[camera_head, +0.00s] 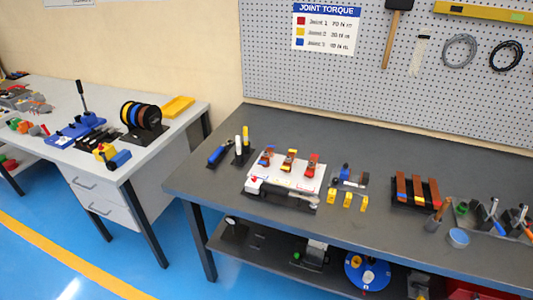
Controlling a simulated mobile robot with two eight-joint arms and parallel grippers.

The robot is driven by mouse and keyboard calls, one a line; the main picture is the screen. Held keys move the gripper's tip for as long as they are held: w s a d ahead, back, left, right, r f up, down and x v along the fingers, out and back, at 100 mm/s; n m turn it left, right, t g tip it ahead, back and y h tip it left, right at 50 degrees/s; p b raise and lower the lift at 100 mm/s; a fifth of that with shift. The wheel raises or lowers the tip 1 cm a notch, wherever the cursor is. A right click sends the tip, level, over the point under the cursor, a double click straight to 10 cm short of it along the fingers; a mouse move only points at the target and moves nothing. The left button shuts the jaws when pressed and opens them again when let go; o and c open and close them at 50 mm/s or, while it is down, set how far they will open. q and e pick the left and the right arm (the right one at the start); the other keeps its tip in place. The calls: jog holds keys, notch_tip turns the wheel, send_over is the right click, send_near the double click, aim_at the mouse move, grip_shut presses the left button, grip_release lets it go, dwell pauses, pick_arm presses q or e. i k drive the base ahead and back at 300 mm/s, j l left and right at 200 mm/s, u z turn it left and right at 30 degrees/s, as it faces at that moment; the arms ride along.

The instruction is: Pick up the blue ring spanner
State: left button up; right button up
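No ring spanner can be told for certain at this size. A small blue-handled tool (217,155) lies near the left end of the dark workbench (215,185), beside a black holder with upright markers. A small dark device with a blue part (346,174) sits right of the white plate. A blue-handled tool (500,226) leans in a rack at the right. Neither of my grippers is in view.
The rear of the bench is clear. A pegboard (270,60) rises behind.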

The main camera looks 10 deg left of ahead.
aim_at(215, 155)
jog(key=z, duration=0.45)
jog(key=i+j+z, duration=0.1)
jog(key=j+z, duration=0.75)
jog(key=j, duration=0.15)
jog(key=j+z, duration=0.15)
jog(key=j, duration=0.9)
jog(key=i+j, duration=0.3)
jog(key=j, duration=0.15)
